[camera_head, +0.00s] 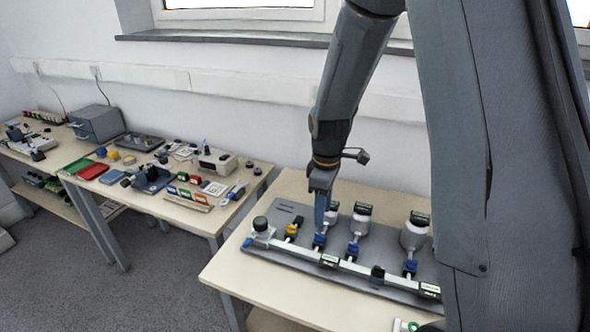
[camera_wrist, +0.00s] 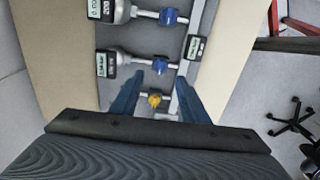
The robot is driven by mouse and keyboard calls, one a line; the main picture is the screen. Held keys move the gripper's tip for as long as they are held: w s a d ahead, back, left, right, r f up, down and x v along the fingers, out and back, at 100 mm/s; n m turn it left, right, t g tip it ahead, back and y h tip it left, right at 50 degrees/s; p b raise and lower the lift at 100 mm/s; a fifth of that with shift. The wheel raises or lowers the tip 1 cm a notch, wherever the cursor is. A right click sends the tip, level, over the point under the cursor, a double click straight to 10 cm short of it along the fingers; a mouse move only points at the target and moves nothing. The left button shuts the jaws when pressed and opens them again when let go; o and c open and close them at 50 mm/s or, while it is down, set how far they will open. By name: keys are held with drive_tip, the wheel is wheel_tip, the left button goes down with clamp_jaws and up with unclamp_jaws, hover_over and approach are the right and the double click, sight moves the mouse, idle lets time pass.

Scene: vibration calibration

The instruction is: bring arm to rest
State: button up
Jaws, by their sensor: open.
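My gripper (camera_head: 321,208) hangs from my arm over the left part of a grey board (camera_head: 284,208) on the near table. In the wrist view my gripper (camera_wrist: 158,97) shows two blue fingers spread apart, with nothing held between them. A yellow valve (camera_wrist: 154,100) appears between the fingertips in that view; I cannot tell how far below it lies. The board carries a pipe with several blue-handled valves (camera_head: 354,249) and white gauges with dark displays (camera_head: 414,232). The yellow valve (camera_head: 291,230) also shows in the head view, left of my gripper.
The near wooden table (camera_head: 225,262) has a bare strip along its front left. A second table (camera_head: 205,218) to the left holds trays, coloured blocks and small devices. A window sill (camera_head: 220,38) runs along the back wall. A black wheeled chair base (camera_wrist: 293,120) stands on the floor.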

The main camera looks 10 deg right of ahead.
drive_tip(key=s+r+m, duration=0.3)
drive_tip(key=s+m, duration=0.2)
drive_tip(key=s, duration=0.3)
drive_tip(key=s+r+m+t, duration=0.1)
drive_tip(key=s+r+m, duration=0.2)
drive_tip(key=s+m, duration=0.3)
drive_tip(key=shift+s+a+r, duration=0.35)
drive_tip(key=shift+s+r, duration=0.05)
drive_tip(key=shift+s, duration=0.85)
idle(0.4)
drive_tip(key=shift+c, duration=1.2)
drive_tip(key=shift+d, duration=0.15)
